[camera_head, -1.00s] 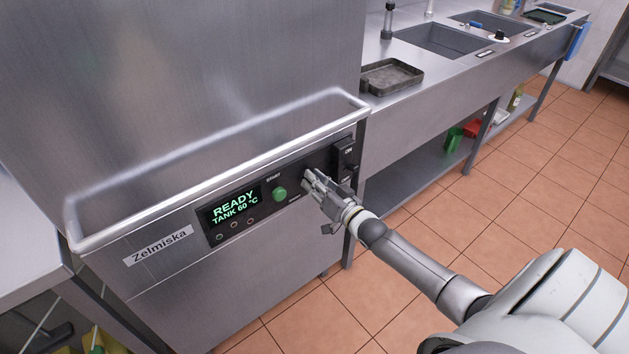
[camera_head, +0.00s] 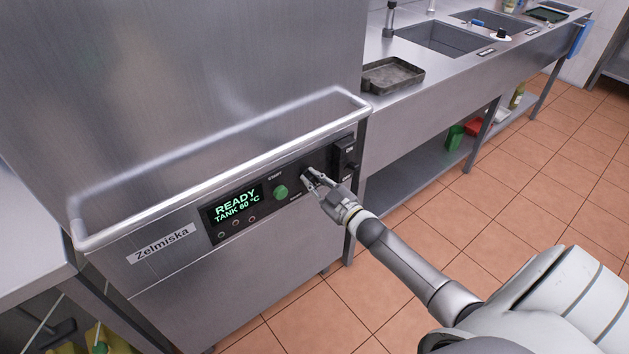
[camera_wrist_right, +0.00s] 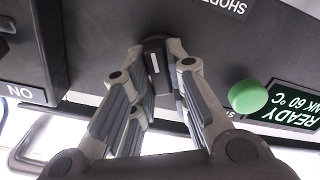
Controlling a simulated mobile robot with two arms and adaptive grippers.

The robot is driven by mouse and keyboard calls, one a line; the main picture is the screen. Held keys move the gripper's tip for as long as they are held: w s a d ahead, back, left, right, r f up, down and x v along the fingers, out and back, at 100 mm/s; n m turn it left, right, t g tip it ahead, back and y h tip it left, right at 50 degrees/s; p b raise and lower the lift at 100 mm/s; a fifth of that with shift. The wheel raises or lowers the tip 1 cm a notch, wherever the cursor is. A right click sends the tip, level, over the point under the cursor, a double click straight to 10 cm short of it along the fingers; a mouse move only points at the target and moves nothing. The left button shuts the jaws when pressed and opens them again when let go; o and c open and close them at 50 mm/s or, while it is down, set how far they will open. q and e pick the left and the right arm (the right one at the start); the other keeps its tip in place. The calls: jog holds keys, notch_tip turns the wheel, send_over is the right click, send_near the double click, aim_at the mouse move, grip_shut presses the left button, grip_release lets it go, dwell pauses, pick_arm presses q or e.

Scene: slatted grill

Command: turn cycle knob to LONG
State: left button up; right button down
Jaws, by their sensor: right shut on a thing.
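The cycle knob (camera_wrist_right: 154,64) is black with a white pointer line and sits on the dark control panel (camera_head: 290,178) of the dishwasher. My right gripper (camera_wrist_right: 159,56) is shut on the knob, one finger on each side of it in the wrist view. In the head view my right gripper (camera_head: 309,180) is at the panel, right of the green button, and largely covers the knob. A SHORT label (camera_wrist_right: 231,4) shows near the knob in the wrist view. The LONG label is not legible. My left gripper is not in view.
The green start button (camera_head: 280,192) and the display (camera_head: 236,205) reading READY, TANK 60 °C are left of the knob. A black switch (camera_head: 344,153) is close on its right. A metal handle bar (camera_head: 215,165) runs above the panel. Open tiled floor lies in front.

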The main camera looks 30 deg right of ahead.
jog(key=shift+n, duration=0.8)
jog(key=c, duration=1.4)
grip_release()
jog(key=shift+s, duration=0.1)
jog(key=s, duration=0.8)
jog(key=s+d, duration=0.1)
jog(key=s, duration=0.3)
jog(key=shift+w, duration=0.1)
